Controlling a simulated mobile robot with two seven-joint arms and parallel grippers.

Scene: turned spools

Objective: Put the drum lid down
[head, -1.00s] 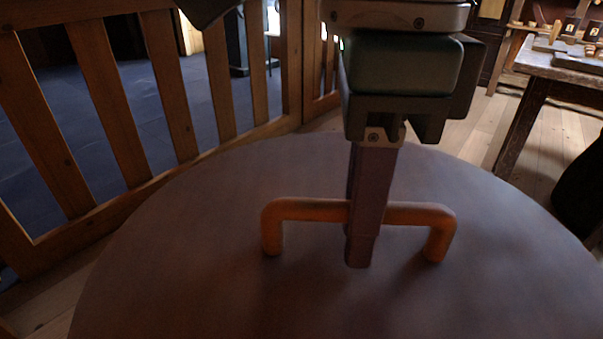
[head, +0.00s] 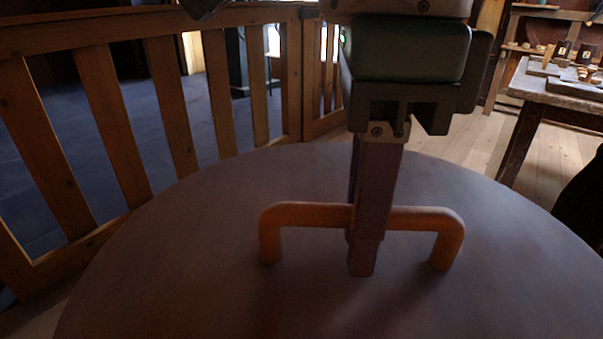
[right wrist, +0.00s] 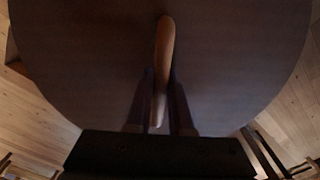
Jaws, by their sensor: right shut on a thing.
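The drum lid (head: 220,240) is a large, dark brown round disc that fills the lower part of the head view. An orange-brown bar handle (head: 302,215) stands up from its middle. My right gripper (head: 363,240) comes down from above and is shut on the middle of this handle. The right wrist view shows the handle (right wrist: 163,60) edge-on between the two fingers, with the lid (right wrist: 90,60) behind. What is under the lid is hidden, so I cannot tell whether it rests on anything. My left gripper's fingers are not seen.
A wooden slatted railing (head: 180,110) runs along the left and behind the lid, with a dark blue floor beyond. A worktable (head: 545,85) with small wooden items stands at the back right. Pale plank floor shows between it and the lid. A dark shape (head: 580,205) is at the right edge.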

